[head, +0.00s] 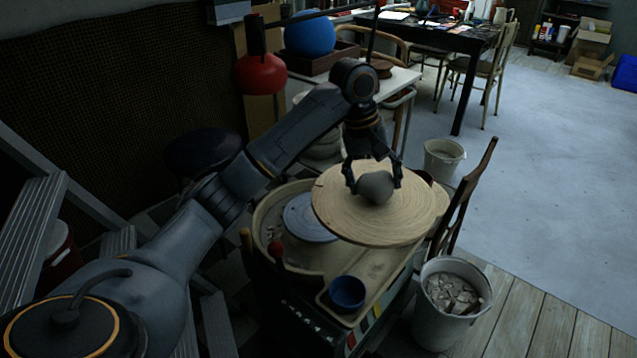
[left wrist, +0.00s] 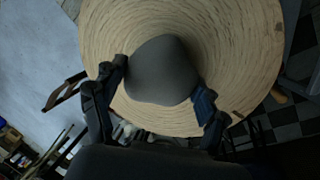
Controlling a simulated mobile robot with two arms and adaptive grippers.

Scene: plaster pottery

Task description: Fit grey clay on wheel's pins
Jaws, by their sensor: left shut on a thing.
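The grey clay (head: 375,187) is a rounded lump at the middle of a round, pale wooden disc (head: 340,215). My left gripper (head: 373,182) is shut on the clay from above, one finger on each side. In the left wrist view the clay (left wrist: 160,70) sits between the two fingers (left wrist: 162,84), with the disc (left wrist: 105,40) behind it. The disc overhangs the right part of the pottery wheel's basin. The grey wheel head (head: 308,220) shows to the left of the disc, partly covered by it. I cannot make out its pins. My right gripper is not in view.
A blue bowl (head: 347,293) stands on the wheel's front corner. A bucket of grey scraps (head: 450,305) and a wooden chair (head: 462,205) stand close on the right. A white bucket (head: 443,160) is behind. Open floor lies to the right.

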